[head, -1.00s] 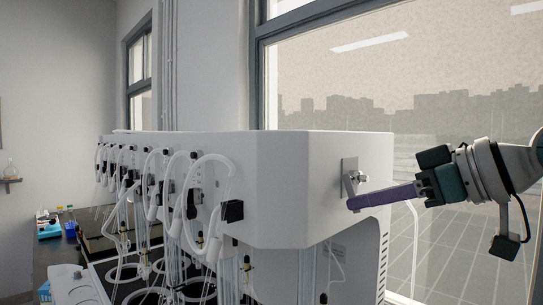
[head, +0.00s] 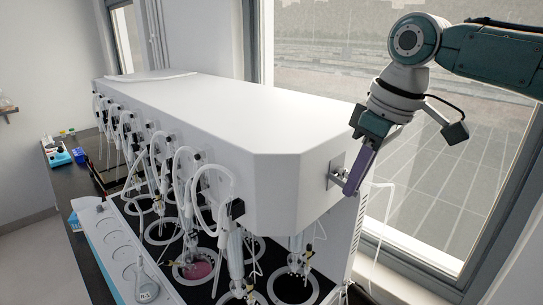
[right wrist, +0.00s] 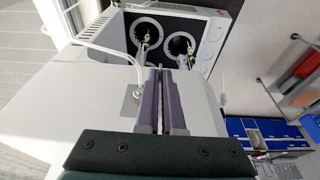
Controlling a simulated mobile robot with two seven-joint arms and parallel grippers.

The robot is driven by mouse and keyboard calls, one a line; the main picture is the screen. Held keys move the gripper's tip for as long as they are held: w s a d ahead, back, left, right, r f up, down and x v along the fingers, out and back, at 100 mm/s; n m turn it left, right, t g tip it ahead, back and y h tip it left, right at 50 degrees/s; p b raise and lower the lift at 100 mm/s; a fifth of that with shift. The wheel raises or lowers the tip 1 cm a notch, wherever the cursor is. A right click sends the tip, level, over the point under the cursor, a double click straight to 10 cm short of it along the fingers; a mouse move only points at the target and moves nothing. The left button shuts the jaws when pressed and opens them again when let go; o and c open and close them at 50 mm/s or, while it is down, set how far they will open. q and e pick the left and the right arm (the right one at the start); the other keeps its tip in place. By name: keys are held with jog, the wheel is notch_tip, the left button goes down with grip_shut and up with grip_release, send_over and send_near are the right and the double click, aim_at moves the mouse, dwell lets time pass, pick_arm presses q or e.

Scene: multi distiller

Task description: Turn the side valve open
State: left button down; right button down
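The side valve (head: 336,174) is a small metal fitting on a square metal plate, on the right end face of the white distiller housing (head: 280,190). In the right wrist view the gripper's fingers (right wrist: 161,80) lie close together with a narrow gap, at the valve's metal plate (right wrist: 132,98). My left gripper is not in view.
Several white hoses and glass flasks line the housing's front, including a flask with pink liquid (head: 195,270). A white hose (head: 376,215) hangs beside the valve. The window (head: 440,190) is behind my right arm. A conical flask (head: 146,285) stands at the front left.

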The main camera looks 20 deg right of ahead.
jog(key=shift+w+a+r+g+h+b, duration=0.1)
jog(key=shift+r+g+h+b, duration=0.15)
jog(key=shift+g+b, duration=0.3)
jog(key=shift+w+a+r+g+h+b, duration=0.15)
jog(key=shift+g+h+b, duration=0.15)
jog(key=shift+g, duration=0.45)
jog(key=shift+d, duration=0.1)
jog(key=c, duration=1)
grip_release()
jog(key=shift+c, duration=0.2)
jog(key=shift+r, duration=0.1)
notch_tip(320, 180, up, 10)
jog(key=b, duration=0.4)
jog(key=shift+b, duration=0.35)
